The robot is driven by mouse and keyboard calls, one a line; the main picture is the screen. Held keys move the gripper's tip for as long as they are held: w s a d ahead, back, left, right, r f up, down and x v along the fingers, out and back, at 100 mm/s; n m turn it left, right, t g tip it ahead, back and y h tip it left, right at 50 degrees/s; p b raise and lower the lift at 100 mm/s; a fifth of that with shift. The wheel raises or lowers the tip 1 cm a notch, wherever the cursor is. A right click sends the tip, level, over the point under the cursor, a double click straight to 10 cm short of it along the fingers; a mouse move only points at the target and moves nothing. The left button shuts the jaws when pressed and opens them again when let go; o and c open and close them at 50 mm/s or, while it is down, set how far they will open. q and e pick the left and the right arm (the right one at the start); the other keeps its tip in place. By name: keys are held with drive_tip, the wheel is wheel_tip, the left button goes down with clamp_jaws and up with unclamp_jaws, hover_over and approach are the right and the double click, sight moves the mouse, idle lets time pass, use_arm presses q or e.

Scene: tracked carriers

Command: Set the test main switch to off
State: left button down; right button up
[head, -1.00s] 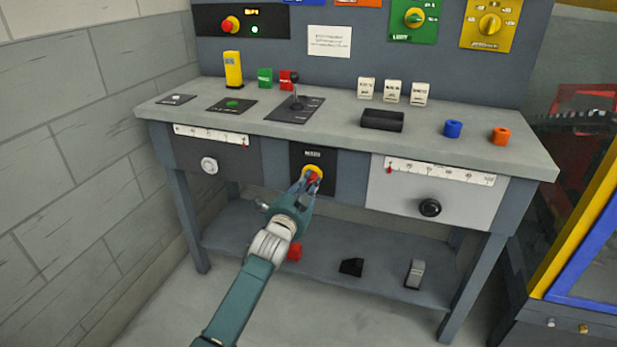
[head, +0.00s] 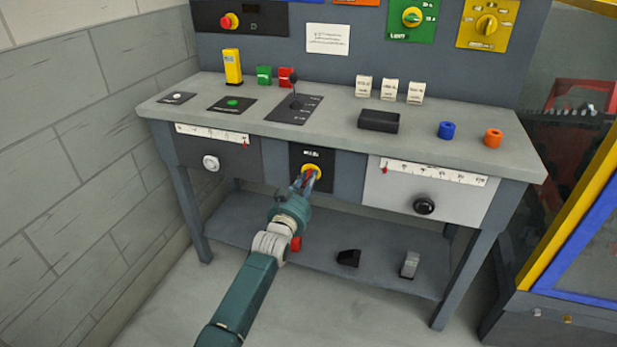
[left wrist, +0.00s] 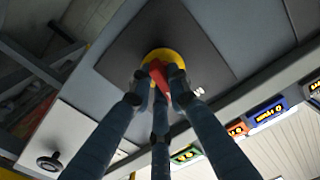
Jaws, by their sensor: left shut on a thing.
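The main switch is a red handle (left wrist: 159,74) on a yellow disc (head: 312,171), set in a black plate (head: 326,160) on the front of the workbench. The disc also shows in the left wrist view (left wrist: 166,56). My left gripper (head: 305,182) is at the switch, its fingers closed around the red handle. In the left wrist view the handle sits between the fingertips, slanted against the disc. The fingers hide part of the handle, and the plate's lettering is too small to read. My right gripper is in neither view.
Drawers with knobs flank the switch. A lower shelf (head: 240,226) holds several small objects. A dark panel (head: 265,20) with a red button is at upper left.

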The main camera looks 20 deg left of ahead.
use_arm(q)
drive_tip(key=shift+f+n+p, duration=0.1)
drive_tip(key=shift+n+p, duration=0.2)
drive_tip(key=shift+n, duration=1)
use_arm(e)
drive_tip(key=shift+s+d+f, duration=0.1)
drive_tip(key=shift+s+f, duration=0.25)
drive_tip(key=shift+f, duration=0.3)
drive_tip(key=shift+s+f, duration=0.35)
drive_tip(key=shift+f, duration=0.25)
use_arm(q)
drive_tip(key=c, duration=1.7)
unclamp_jaws()
drive_tip(key=shift+o, duration=0.2)
drive_tip(key=shift+s, duration=0.1)
drive_tip(key=s, duration=1.2)
drive_tip(key=shift+a, duration=0.2)
